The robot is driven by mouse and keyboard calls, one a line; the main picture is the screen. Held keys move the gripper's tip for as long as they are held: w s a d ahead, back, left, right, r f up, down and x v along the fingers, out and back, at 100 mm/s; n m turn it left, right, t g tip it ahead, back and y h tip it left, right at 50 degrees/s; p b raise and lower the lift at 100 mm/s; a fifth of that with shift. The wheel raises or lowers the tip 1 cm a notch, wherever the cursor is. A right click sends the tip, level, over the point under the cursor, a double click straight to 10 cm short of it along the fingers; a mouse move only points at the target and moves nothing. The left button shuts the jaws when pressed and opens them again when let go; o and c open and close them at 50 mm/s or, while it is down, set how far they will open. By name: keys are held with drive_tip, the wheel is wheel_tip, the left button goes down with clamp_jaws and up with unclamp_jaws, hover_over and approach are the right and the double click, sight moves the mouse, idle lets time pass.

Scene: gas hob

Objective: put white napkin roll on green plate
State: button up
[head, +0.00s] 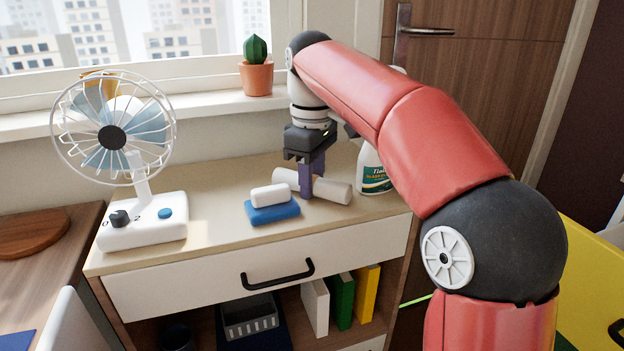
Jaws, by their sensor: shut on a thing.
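The white napkin roll (333,190) is a pale cylinder lying on its side on the wooden top of the cabinet. My gripper (306,190) points down over the roll's middle, with its purple fingers shut on it. The fingers hide part of the roll, and I cannot tell whether it is lifted off the top. I see no green plate in this view.
A blue block (272,213) with a small white rounded piece (270,196) on it lies just left of my gripper. A spray bottle (374,175) stands behind right, partly hidden by my arm. A fan (142,233) stands left. The cabinet top (215,200) is clear between fan and block.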

drive_tip(key=shift+f, duration=0.1)
drive_tip(key=o, duration=1)
drive_tip(key=shift+o, duration=0.2)
